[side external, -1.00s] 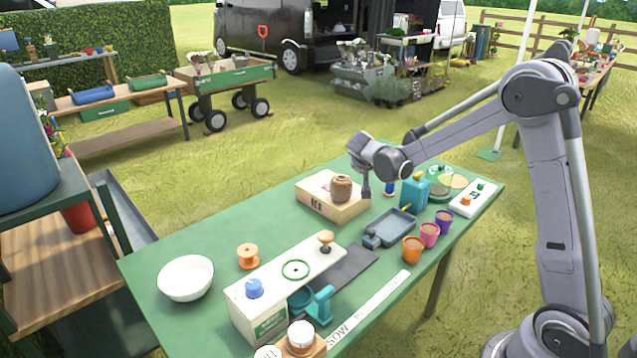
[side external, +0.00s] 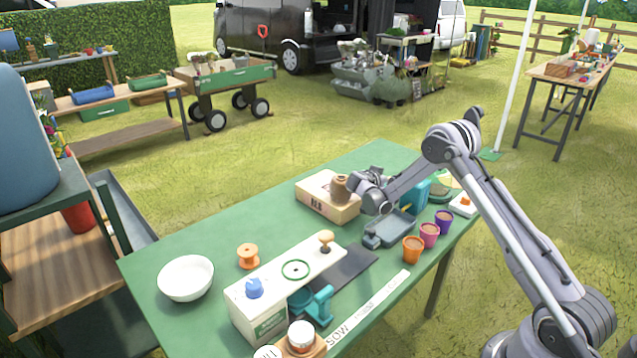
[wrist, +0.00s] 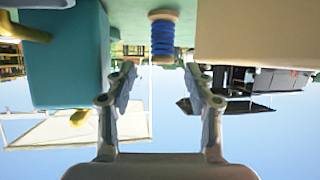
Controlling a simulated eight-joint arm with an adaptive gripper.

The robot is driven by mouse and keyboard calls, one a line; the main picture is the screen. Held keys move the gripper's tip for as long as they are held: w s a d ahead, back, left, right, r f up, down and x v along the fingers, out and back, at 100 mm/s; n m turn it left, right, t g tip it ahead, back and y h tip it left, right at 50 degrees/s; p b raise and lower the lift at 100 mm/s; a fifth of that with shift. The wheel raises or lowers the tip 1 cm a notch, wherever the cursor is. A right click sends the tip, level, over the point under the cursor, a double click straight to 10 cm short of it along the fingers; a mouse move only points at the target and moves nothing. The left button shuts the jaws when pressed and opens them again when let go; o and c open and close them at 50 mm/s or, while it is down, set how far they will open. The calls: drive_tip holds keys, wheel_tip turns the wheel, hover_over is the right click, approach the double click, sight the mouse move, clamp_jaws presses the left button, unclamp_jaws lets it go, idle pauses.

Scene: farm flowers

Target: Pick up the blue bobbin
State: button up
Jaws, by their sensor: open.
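The blue bobbin (wrist: 163,38) stands upright in the wrist view, which is upside down. It has blue thread between tan wooden ends. It lies beyond the fingertips, roughly centred between them, and nothing touches it. My gripper (wrist: 161,70) is open and empty, with its fingers apart. In the side view my gripper (side external: 364,174) is low over the green table, beside the brown jar (side external: 341,187) on the cream box (side external: 318,203). The bobbin is hidden there behind my arm.
In the wrist view a teal container (wrist: 65,60) is close on the left and a beige block (wrist: 245,30) close on the right. A grey tray (side external: 398,228) and several coloured pots (side external: 412,249) stand near my arm. An orange bobbin (side external: 248,256) is further left.

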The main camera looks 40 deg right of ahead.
drive_tip(key=shift+f+x, duration=0.15)
drive_tip(key=shift+x, duration=1.45)
drive_tip(key=shift+f+x, duration=0.15)
drive_tip(key=shift+x, duration=1.5)
drive_tip(key=shift+w+a, duration=0.15)
drive_tip(key=c, duration=1.1)
clamp_jaws()
